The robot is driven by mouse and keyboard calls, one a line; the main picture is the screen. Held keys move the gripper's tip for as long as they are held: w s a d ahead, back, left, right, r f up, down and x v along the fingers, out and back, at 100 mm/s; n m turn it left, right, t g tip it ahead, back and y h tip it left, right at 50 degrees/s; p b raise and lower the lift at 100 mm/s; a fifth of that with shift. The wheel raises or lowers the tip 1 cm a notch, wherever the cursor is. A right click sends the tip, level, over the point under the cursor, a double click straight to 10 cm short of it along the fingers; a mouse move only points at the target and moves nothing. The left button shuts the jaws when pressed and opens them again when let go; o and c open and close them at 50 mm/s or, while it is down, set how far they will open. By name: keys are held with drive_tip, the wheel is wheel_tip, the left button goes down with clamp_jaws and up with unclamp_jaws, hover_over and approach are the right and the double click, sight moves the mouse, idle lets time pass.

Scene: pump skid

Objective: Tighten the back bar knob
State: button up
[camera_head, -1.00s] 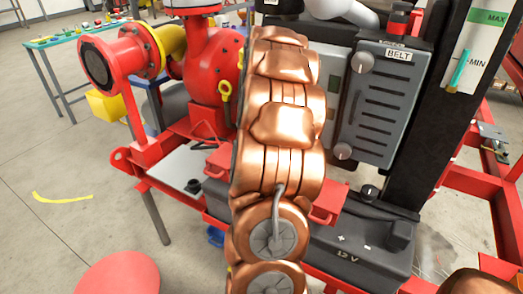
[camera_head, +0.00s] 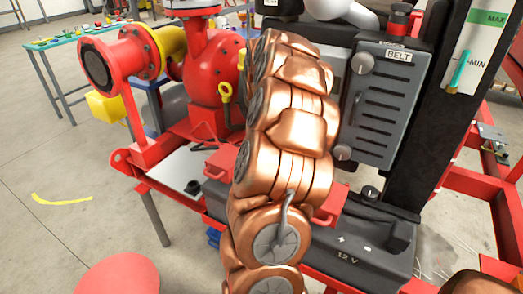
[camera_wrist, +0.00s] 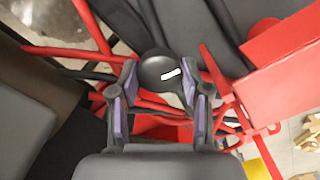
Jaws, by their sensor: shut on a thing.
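In the wrist view a round black knob (camera_wrist: 160,66) with a white mark on its top sits between the two fingertips of my gripper (camera_wrist: 160,78). The fingers, with purple pads, are shut on it from both sides. The knob's stem and seat are hidden. In the head view my copper arm covers the gripper and the knob it holds. Another black knob (camera_head: 369,192) shows there, right of my arm, above the dark battery (camera_head: 355,252) marked 12 V.
Red frame rails (camera_head: 455,185) run around the skid. The grey BELT guard (camera_head: 383,105) stands right of my arm, with the red pump (camera_head: 207,70) to its left. In the wrist view a red plate (camera_wrist: 285,65) lies close to the right of my gripper.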

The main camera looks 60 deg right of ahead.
drive_tip(key=shift+n, duration=0.6)
drive_tip(key=o, duration=1.1)
drive_tip(key=shift+o, duration=0.2)
